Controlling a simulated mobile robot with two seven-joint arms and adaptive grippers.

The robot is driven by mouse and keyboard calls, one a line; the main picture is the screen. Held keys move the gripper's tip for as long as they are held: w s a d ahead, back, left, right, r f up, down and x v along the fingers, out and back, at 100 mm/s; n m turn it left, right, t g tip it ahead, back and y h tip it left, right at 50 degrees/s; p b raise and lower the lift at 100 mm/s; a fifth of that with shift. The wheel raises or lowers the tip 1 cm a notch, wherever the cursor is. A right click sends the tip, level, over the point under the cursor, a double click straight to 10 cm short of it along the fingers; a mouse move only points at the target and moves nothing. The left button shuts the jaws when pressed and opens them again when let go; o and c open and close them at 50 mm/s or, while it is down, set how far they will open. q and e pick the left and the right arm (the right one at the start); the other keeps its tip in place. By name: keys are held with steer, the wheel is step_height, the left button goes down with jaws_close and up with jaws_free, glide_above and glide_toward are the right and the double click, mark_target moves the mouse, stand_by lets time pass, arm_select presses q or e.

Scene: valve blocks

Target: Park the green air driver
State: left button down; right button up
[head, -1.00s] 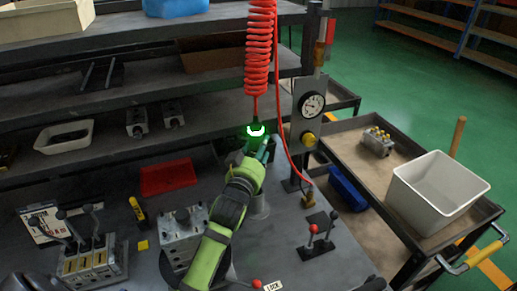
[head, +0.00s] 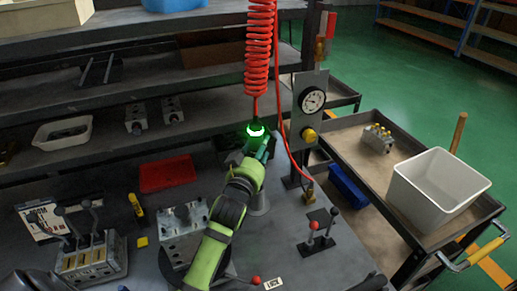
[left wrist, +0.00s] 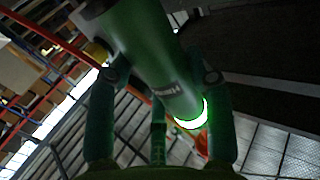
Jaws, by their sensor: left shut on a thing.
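The green air driver (head: 254,131) hangs at the lower end of the red coiled hose (head: 258,60), with a bright white-green ring glowing on it. My left gripper (head: 259,150) is shut on the driver and holds it above the back of the bench. In the left wrist view the driver's green cylinder (left wrist: 150,55) runs slanted between the fingers of my left gripper (left wrist: 163,75), with the glowing ring at its lower end. The gripper hides part of the driver. A short grey post (head: 260,204) stands below the gripper. My right gripper is not seen.
A gauge panel (head: 311,100) stands right of the driver, with a thin red hose beside it. A valve block (head: 182,222), a red tray (head: 168,175) and lever blocks (head: 92,258) occupy the bench. A cart with a white bin (head: 438,190) is at the right.

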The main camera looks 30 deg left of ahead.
arm_select(q)
steer(key=shift+f+b, duration=2.7)
steer(key=shift+f, duration=1.15)
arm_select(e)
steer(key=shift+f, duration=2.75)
